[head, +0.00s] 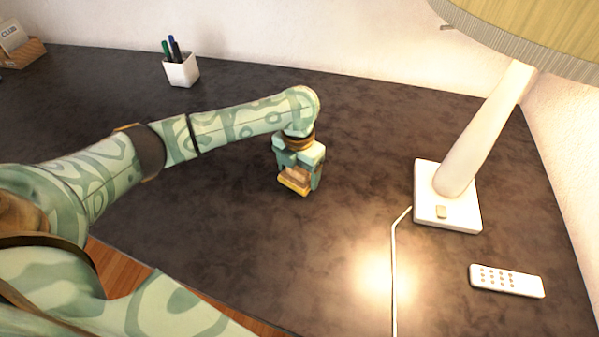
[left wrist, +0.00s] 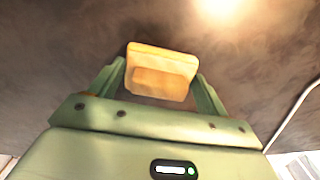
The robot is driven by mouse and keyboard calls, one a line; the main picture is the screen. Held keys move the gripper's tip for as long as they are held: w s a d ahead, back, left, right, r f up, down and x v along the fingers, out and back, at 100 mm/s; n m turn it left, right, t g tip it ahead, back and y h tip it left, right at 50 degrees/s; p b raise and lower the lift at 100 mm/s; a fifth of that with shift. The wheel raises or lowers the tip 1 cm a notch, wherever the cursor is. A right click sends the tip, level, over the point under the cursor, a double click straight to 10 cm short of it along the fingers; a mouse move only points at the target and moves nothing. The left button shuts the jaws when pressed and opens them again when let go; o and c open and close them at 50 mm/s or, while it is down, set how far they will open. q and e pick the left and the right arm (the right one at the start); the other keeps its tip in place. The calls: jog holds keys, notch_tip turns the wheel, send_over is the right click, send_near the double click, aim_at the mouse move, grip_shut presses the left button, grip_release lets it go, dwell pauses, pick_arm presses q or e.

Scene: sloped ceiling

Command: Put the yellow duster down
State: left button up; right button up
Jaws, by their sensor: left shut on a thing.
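The yellow duster (head: 294,186) is a small block with a yellow face and a brownish upper part. My left gripper (head: 299,178) is shut on it, over the middle of the dark tabletop (head: 230,215). In the left wrist view the duster (left wrist: 161,70) sits between the two green fingers of my left gripper (left wrist: 160,84). I cannot tell whether the duster touches the table or is a little above it. My right gripper is not in view.
A lamp with a white base (head: 448,212) stands to the right, its cord (head: 393,270) running toward the front. A white remote (head: 507,281) lies at the front right. A white pen cup (head: 181,70) and a wooden card holder (head: 22,54) stand at the back left. The table around the duster is clear.

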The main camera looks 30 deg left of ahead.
aim_at(298, 169)
pick_arm(q)
jog(key=shift+r, duration=0.15)
jog(key=o, duration=0.9)
jog(key=shift+f, duration=0.2)
jog(key=shift+c, duration=0.2)
notch_tip(298, 169, up, 12)
jog(key=p, duration=0.5)
jog(key=shift+r+p, duration=0.2)
jog(key=shift+p, duration=0.15)
